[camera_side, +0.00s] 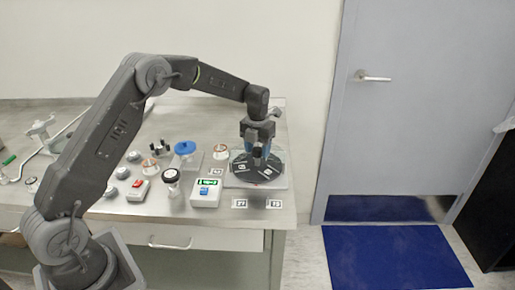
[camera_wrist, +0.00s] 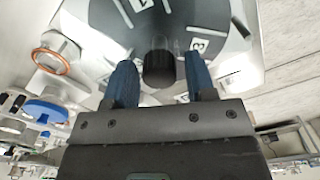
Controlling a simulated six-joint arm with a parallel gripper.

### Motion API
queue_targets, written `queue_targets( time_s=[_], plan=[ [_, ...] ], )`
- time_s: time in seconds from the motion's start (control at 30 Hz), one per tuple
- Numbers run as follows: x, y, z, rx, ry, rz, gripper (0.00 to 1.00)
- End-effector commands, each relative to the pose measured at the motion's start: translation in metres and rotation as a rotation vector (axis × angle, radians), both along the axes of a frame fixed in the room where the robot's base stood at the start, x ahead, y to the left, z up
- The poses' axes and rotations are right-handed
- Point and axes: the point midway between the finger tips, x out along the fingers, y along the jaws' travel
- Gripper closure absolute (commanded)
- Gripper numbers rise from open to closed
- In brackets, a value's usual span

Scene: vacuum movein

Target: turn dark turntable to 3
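The dark turntable (camera_side: 240,178) is a round black disc with white marks on a pale square base at the right end of the bench. A black knob (camera_wrist: 159,70) stands up from the disc. My gripper (camera_wrist: 160,58) is open, its blue fingers on either side of the knob with gaps showing. In the side view my gripper (camera_side: 257,157) points down over the disc and hides part of it.
Several small knobs sit further left.

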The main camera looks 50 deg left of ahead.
Motion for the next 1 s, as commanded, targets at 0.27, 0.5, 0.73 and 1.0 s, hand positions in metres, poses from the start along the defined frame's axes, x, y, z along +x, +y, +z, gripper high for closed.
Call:
queue_targets(
  time_s=[0.27, 0.5, 0.73, 1.0],
  plan=[
    [0.000, 0.001, 0.000, 0.000, -0.001, 0.001, 0.39],
    [0.001, 0.001, 0.015, 0.001, -0.004, 0.001, 0.39],
    [0.001, 0.001, 0.064, 0.002, -0.007, 0.001, 0.39],
    [0.001, 0.001, 0.117, 0.001, -0.004, 0.001, 0.39]
  ],
)
